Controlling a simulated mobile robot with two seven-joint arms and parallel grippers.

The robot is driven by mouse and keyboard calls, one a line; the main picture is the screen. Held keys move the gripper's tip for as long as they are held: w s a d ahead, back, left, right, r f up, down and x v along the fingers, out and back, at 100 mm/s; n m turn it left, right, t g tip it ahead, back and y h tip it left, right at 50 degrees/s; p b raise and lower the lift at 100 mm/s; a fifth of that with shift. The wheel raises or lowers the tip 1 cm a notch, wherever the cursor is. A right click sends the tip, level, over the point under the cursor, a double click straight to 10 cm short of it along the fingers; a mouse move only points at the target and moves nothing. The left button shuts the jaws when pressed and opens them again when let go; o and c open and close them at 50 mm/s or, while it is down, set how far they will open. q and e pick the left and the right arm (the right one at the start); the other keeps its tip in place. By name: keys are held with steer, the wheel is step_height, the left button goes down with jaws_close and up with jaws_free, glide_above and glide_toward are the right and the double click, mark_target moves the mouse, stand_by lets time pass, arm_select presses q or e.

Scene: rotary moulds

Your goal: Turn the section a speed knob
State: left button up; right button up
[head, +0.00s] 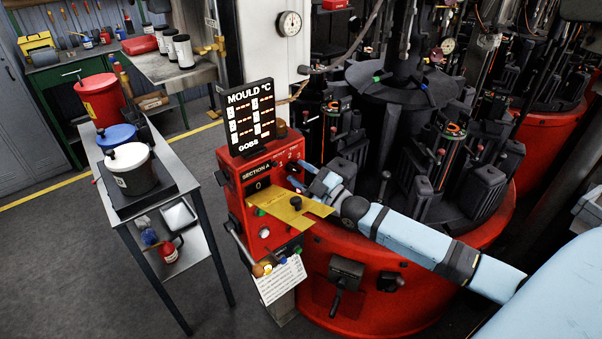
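The red control box (232,190) stands left of the red machine base, with a "SECTION A" label (257,169) and a small display reading 0. A black round knob (296,203) shows at the yellow plate (284,212) on the box's front. I cannot tell whether it is the speed knob. My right gripper (296,178) reaches in from the right at the box's upper right face, above the yellow plate. Its fingertips are small and partly lost against the red panel, so neither their opening nor any contact is clear. My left gripper is out of view.
A "MOULD °C" display (251,117) stands on the box. Levers (243,246) and coloured knobs stick out below, above a hanging printed sheet (280,280). Black moulds (480,190) crowd the red base (390,300) behind my arm. A side table (186,182) with pots stands left.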

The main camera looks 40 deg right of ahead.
jaws_close()
steer(key=shift+m, duration=0.4)
steer(key=m+h, duration=0.1)
steer(key=m, duration=0.1)
steer(key=m+t+h, duration=0.1)
steer(key=m, duration=0.1)
steer(key=shift+a+m+t+p, duration=0.1)
steer(key=shift+m+t+p, duration=0.2)
steer(key=shift+m+p, duration=0.1)
steer(key=shift+m+t+h+p, duration=0.3)
steer(key=shift+m+h, duration=0.6)
steer(key=shift+m, duration=0.75)
steer(key=shift+m+t+h+p, duration=0.25)
steer(key=shift+m+h, duration=0.65)
steer(key=shift+m, duration=0.75)
steer(key=shift+f+m, duration=0.1)
steer(key=shift+m, duration=0.2)
jaws_free()
